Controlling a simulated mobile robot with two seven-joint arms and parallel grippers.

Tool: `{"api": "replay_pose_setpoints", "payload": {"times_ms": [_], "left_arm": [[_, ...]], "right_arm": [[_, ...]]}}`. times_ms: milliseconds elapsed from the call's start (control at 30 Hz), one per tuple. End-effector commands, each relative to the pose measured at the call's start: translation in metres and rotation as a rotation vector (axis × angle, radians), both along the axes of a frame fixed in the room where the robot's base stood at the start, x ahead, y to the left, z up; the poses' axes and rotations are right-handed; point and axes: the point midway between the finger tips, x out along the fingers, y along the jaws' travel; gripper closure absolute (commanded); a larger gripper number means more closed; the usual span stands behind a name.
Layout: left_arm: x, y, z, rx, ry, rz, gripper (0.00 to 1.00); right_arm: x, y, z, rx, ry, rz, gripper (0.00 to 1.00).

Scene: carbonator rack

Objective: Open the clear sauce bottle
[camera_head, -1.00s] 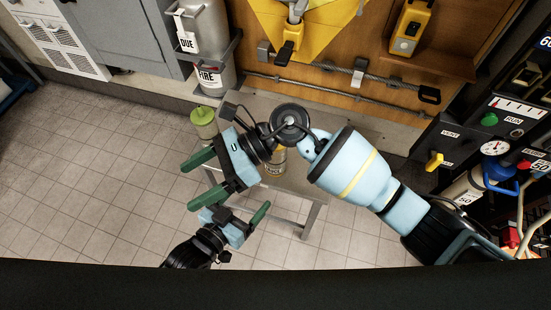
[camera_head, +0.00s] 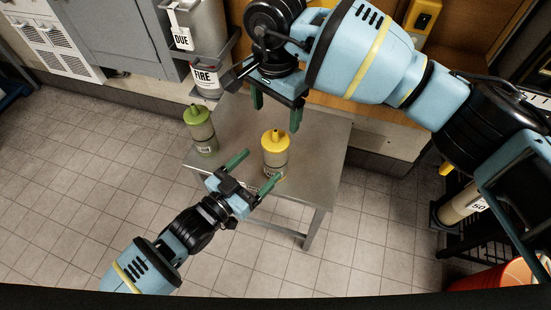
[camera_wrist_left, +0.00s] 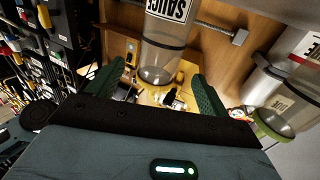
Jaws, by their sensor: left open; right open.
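The clear sauce bottle (camera_head: 275,158) with a yellow nozzle cap (camera_head: 275,139) stands upright on a small metal table (camera_head: 318,165). In the left wrist view the bottle (camera_wrist_left: 163,60) appears upside down between the fingers, its SAUCE label partly cut off at the top. My left gripper (camera_head: 256,171) is open, low at the bottle's near left side, its fingers pointing toward the body; contact cannot be told. My right gripper (camera_head: 276,108) is open and empty, fingers pointing down, above and behind the yellow cap.
A bottle with a green cap (camera_head: 200,128) stands at the table's left corner. A grey canister marked FIRE (camera_head: 207,80) is behind the table. A wooden panel and a yellow device (camera_head: 421,15) are at the back right. The table's right part is bare.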

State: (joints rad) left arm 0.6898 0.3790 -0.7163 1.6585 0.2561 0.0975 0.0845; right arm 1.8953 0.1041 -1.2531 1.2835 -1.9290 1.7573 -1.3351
Motion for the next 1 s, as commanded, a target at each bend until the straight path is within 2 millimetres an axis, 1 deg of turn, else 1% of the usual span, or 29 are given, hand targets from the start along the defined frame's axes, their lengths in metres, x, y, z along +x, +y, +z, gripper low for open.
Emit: {"api": "replay_pose_setpoints", "payload": {"times_ms": [300, 500, 667, 933, 967, 1000], "left_arm": [[0.033, -0.028, 0.001, -0.001, 0.000, 0.000, 0.21], [0.049, -0.042, 0.000, -0.001, 0.000, 0.000, 0.21], [0.055, -0.048, 0.001, -0.001, 0.000, 0.000, 0.21], [0.056, -0.048, 0.000, -0.001, 0.001, 0.000, 0.21], [0.056, -0.048, 0.000, -0.001, 0.001, 0.000, 0.23], [0.056, -0.048, 0.000, -0.001, 0.001, 0.000, 0.29]], "right_arm": [[0.000, 0.000, 0.000, 0.003, 0.002, -0.001, 0.25], [0.000, 0.001, 0.000, 0.003, 0.002, -0.001, 0.25], [-0.001, 0.001, 0.000, 0.003, 0.002, -0.001, 0.25], [-0.001, 0.001, 0.000, 0.003, 0.002, -0.001, 0.25], [-0.001, 0.001, 0.000, 0.003, 0.002, -0.001, 0.25], [-0.001, 0.001, 0.000, 0.003, 0.002, -0.001, 0.25]]}}
